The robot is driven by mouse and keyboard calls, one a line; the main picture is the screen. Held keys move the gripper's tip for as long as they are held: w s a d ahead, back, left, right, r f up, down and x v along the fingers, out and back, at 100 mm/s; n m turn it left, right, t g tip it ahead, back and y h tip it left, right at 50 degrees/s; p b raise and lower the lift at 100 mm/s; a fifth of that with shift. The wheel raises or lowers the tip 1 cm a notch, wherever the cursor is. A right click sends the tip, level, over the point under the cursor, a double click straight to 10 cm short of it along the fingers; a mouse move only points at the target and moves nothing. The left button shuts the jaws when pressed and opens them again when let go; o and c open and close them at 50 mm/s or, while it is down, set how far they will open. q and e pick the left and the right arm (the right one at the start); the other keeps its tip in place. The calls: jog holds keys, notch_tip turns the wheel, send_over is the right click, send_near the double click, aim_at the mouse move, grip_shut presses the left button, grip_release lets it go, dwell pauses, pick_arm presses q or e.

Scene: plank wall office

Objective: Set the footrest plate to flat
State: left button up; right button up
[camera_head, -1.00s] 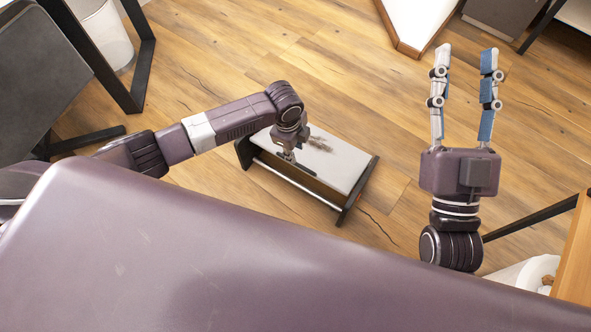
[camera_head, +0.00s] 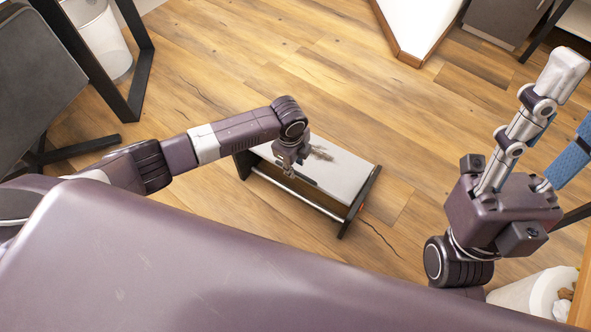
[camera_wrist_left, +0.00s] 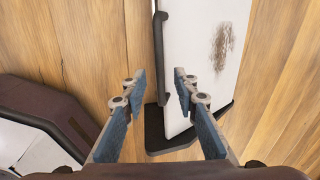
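The footrest stands on the wood floor, with black side frames and a silver front bar. Its pale plate (camera_head: 345,172) bears a dark smudge, and its exact tilt is hard to tell. In the left wrist view the plate (camera_wrist_left: 197,60) has a dark grip strip (camera_wrist_left: 160,58) along one long edge. My left gripper (camera_head: 289,168) is over the plate's near edge. In the left wrist view its fingers (camera_wrist_left: 158,88) are apart with nothing held, the strip's near end showing between and beyond them. My right gripper (camera_head: 574,102) is raised at the right, fingers apart and empty, one partly out of frame.
A desk leg (camera_head: 135,90) and a clear bin (camera_head: 100,40) are at the upper left. A white bin (camera_head: 530,292) stands at the lower right. Floor behind the footrest is clear.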

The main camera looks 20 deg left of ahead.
pick_arm(q)
jog(key=shift+w+f+b, duration=0.2)
jog(key=shift+f+b, duration=0.5)
jog(key=shift+f, duration=0.75)
grip_shut()
